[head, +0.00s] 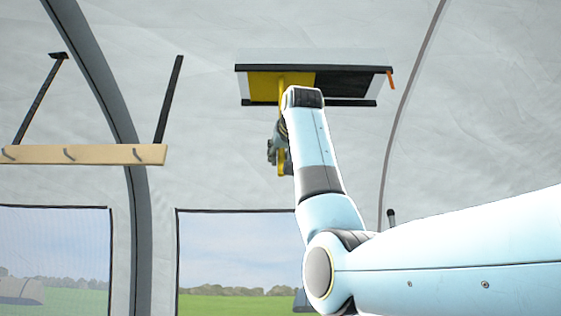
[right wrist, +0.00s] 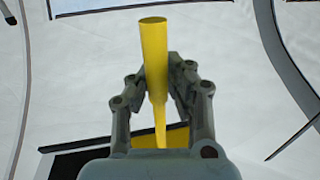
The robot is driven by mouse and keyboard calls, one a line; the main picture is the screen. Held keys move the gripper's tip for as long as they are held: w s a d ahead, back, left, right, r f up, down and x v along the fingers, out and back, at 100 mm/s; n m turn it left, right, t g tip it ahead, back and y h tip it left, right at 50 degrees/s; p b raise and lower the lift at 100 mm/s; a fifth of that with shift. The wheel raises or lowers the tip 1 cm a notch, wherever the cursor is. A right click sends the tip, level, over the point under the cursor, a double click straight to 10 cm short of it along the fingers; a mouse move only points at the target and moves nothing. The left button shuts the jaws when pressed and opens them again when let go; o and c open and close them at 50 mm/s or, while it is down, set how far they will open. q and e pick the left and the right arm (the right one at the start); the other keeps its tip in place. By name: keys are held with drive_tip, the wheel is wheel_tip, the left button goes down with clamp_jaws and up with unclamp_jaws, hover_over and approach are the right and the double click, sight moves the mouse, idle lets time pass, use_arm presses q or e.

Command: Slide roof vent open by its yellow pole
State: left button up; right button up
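The roof vent (head: 350,79) is in the tent ceiling at the upper middle of the head view, with dark rails front and back. Its yellow panel (head: 262,86) covers the left part, and a dark section lies to the right. The yellow pole (head: 282,170) hangs down from the panel, partly hidden by my right arm and gripper. My right gripper (head: 274,148) is at the pole's lower part. In the right wrist view the pole (right wrist: 154,50) stands between the fingers (right wrist: 158,88), which appear to touch it on both sides. My left gripper is out of view.
An orange tab (head: 390,79) hangs at the vent's right end. A wooden rack with hooks (head: 85,154) hangs on dark bars at the left. A dark tent pole (head: 100,80) curves down beside it. The space right of the yellow pole below the vent looks clear apart from my arm.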

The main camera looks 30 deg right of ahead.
drive_tip(key=o, duration=0.4)
drive_tip(key=shift+s+a+r, duration=0.15)
drive_tip(key=shift+s+a, duration=0.1)
drive_tip(key=shift+a, duration=0.1)
drive_tip(key=shift+o, duration=0.7)
drive_tip(key=shift+d, duration=0.1)
drive_tip(key=shift+w+d+f, duration=0.1)
drive_tip(key=shift+d+f, duration=0.05)
drive_tip(key=shift+f, duration=0.1)
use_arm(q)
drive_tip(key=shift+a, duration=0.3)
use_arm(e)
drive_tip(key=v, duration=1.2)
